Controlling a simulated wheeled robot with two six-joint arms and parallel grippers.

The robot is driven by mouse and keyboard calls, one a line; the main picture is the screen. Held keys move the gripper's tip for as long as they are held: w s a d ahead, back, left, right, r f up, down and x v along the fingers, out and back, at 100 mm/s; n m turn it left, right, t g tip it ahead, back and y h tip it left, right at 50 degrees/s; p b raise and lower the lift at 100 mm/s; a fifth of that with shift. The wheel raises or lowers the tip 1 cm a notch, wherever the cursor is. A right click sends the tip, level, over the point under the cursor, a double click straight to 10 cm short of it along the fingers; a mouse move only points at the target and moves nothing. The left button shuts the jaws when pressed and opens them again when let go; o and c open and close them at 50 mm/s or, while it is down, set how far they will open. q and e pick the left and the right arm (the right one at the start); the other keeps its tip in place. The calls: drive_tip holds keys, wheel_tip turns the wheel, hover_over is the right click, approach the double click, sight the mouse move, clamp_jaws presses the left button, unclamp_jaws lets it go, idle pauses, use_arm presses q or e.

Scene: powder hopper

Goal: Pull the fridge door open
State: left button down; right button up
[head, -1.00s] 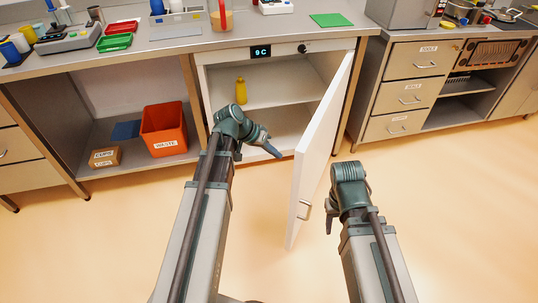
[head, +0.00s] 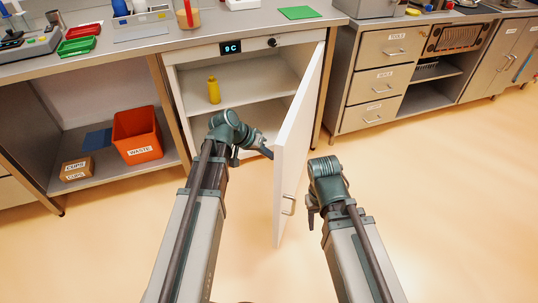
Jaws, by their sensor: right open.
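The fridge door (head: 297,140) is white and stands wide open, swung out toward me from its right side. Its metal handle (head: 288,205) is on the door's right-hand face, near the free edge. The fridge (head: 245,75) is under the counter, with a yellow bottle (head: 214,90) on its shelf and a display reading 9C. My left gripper (head: 262,147) is in front of the fridge opening, its tip close to the door's inner face; contact and jaw state are unclear. My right gripper (head: 311,214) is open and empty, to the right of the handle and apart from it.
An orange waste bin (head: 137,136) and a cardboard cups box (head: 76,169) stand on the low shelf at the left. A drawer cabinet (head: 378,87) stands to the right of the door. The floor (head: 440,200) at the right is clear.

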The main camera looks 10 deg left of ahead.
use_arm(q)
drive_tip(key=s+d, duration=0.1)
drive_tip(key=d, duration=1.7)
drive_tip(key=shift+s+d, duration=0.15)
drive_tip(key=shift+d, duration=0.15)
drive_tip(key=shift+a, duration=0.1)
